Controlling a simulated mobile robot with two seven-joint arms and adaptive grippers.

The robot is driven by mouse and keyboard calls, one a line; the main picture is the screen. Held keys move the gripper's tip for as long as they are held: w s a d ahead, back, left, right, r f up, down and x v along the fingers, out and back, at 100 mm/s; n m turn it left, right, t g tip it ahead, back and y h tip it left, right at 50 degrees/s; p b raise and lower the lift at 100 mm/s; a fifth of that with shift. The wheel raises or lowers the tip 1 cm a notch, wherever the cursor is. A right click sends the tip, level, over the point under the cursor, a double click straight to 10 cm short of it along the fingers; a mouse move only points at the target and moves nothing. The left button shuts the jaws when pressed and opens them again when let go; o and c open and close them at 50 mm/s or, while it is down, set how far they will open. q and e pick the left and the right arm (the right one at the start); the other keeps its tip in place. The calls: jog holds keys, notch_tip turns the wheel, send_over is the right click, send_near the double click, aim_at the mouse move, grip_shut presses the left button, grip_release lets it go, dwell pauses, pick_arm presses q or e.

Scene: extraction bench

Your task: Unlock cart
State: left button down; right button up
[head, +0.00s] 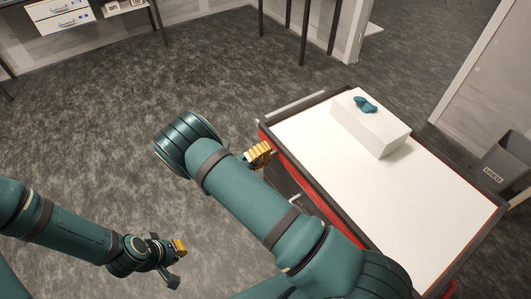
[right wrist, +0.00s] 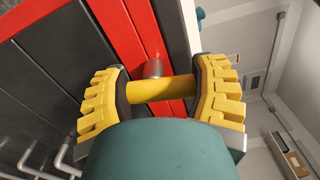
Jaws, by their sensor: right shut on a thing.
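The cart (head: 330,205) has a white top with a dark rim and red sides. In the right wrist view its red side (right wrist: 68,16) carries a short silver cylinder (right wrist: 153,69). A yellow bar (right wrist: 160,88) sits right in front of that cylinder, apparently a key or handle. My right gripper (head: 258,153) is at the cart's left side, near its far corner. It also shows in the right wrist view (right wrist: 162,94), its yellow-padded fingers shut on the yellow bar from both sides. My left gripper (head: 177,262) is empty over the floor, its fingers apart.
A white box (head: 378,132) with a teal object (head: 365,104) on it stands at the cart's far end. A grey bin (head: 503,165) is right of the cart. Drawers (head: 62,15) stand at the back left. The carpet between is clear.

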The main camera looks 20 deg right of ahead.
jog(key=shift+n, duration=0.9)
jog(key=o, duration=1.2)
jog(key=a, duration=0.4)
jog(key=s+a, duration=0.1)
jog(key=a, duration=0.7)
jog(key=shift+s, duration=0.25)
